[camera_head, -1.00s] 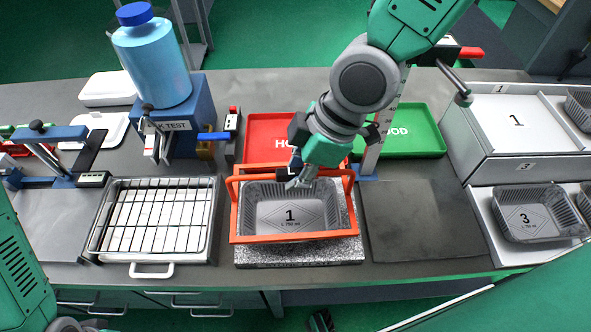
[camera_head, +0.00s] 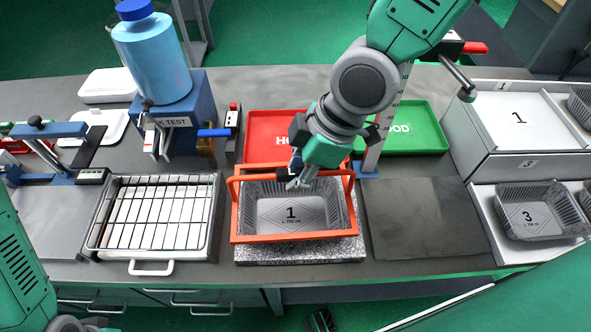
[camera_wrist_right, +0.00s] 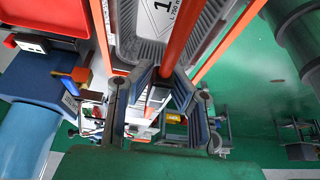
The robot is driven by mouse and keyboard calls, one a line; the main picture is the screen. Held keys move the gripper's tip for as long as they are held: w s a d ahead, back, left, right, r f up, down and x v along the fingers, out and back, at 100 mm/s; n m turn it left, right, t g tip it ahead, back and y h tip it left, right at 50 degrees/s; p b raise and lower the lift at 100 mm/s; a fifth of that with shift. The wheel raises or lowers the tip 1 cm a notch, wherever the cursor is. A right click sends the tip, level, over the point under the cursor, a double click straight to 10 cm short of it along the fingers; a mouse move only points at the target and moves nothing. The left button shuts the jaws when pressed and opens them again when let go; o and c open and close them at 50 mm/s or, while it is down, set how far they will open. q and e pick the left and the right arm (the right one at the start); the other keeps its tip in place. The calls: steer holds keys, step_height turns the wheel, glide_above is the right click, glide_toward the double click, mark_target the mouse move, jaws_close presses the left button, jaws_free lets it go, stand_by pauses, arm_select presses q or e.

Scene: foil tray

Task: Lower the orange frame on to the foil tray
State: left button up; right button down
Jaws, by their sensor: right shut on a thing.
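The orange frame (camera_head: 290,238) is a rectangular rim with a raised handle bar. In the head view it surrounds the foil tray (camera_head: 290,213), a grey ribbed tray marked 1. I cannot tell whether the frame touches the tray's rim or hangs just above it. My right gripper (camera_head: 301,178) is shut on the frame's handle from above, at the back of the tray in the picture. The right wrist view shows the fingers (camera_wrist_right: 160,85) on both sides of the orange bar (camera_wrist_right: 143,83), with the tray (camera_wrist_right: 150,48) beyond. My left gripper is out of view.
The tray stands on a speckled stone block (camera_head: 300,252). A wire rack (camera_head: 155,220) is at left, a dark mat (camera_head: 425,220) at right. Red (camera_head: 262,135) and green (camera_head: 425,130) trays lie behind. A blue test stand (camera_head: 185,115) bears a bottle.

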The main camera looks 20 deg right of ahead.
steer(key=shift+f+b, duration=0.5)
steer(key=shift+f, duration=0.35)
steer(key=c, duration=1.4)
jaws_free()
steer(key=shift+c, duration=0.2)
steer(key=shift+r, duration=0.25)
steer(key=v, duration=1.1)
steer(key=shift+d+r, duration=0.15)
steer(key=shift+d, duration=0.15)
steer(key=shift+a, duration=0.15)
